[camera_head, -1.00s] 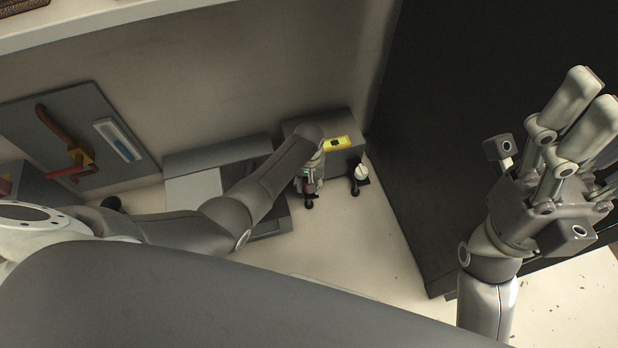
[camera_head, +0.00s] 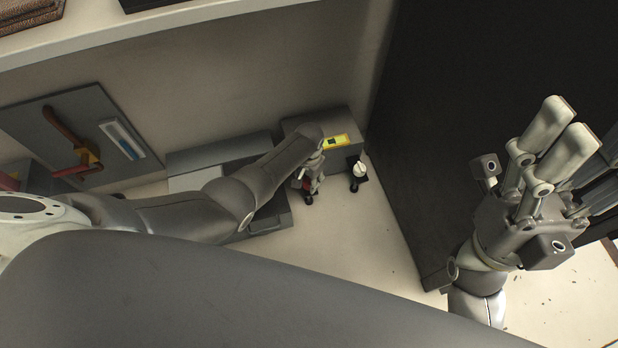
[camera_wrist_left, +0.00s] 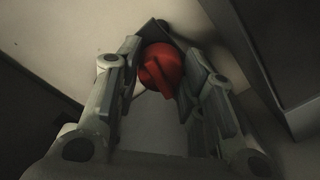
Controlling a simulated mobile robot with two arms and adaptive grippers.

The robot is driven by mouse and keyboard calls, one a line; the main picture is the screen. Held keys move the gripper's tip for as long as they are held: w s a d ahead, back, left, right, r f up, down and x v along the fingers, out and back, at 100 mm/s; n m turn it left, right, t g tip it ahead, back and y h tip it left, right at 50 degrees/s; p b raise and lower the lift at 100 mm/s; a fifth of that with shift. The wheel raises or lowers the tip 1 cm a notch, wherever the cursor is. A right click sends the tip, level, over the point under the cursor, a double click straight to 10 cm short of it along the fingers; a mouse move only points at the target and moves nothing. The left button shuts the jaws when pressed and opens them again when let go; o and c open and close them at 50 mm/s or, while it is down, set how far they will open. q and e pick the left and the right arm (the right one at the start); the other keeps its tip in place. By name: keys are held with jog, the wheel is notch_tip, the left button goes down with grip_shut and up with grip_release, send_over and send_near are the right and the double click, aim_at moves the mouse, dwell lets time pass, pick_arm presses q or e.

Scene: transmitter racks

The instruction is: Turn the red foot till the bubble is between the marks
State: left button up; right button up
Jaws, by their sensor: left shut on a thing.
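The red foot (camera_wrist_left: 160,70) shows in the left wrist view as a round red knob with a raised bar. It lies between the fingertips of my left gripper (camera_wrist_left: 165,75), which is shut on it. In the head view my left gripper (camera_head: 312,178) reaches down in front of a grey box; the foot is mostly hidden there, with only a bit of red showing. A yellow level vial (camera_head: 335,142) with a dark patch sits on the box; I cannot make out bubble or marks. My right gripper (camera_head: 560,138) is raised at the right, away from the box.
A white-topped foot (camera_head: 359,170) stands right of the red one. A dark cabinet (camera_head: 450,120) rises on the right. A grey panel with a red-brown handle (camera_head: 75,140) is at the left, a shelf (camera_head: 150,25) above. The pale floor (camera_head: 370,245) in front is clear.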

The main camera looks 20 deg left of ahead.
aim_at(309, 179)
pick_arm(q)
jog(key=o, duration=1)
jog(key=shift+o, duration=0.2)
jog(key=shift+r, duration=0.15)
notch_tip(309, 179, up, 12)
jog(key=shift+f, duration=0.2)
dwell(0.5)
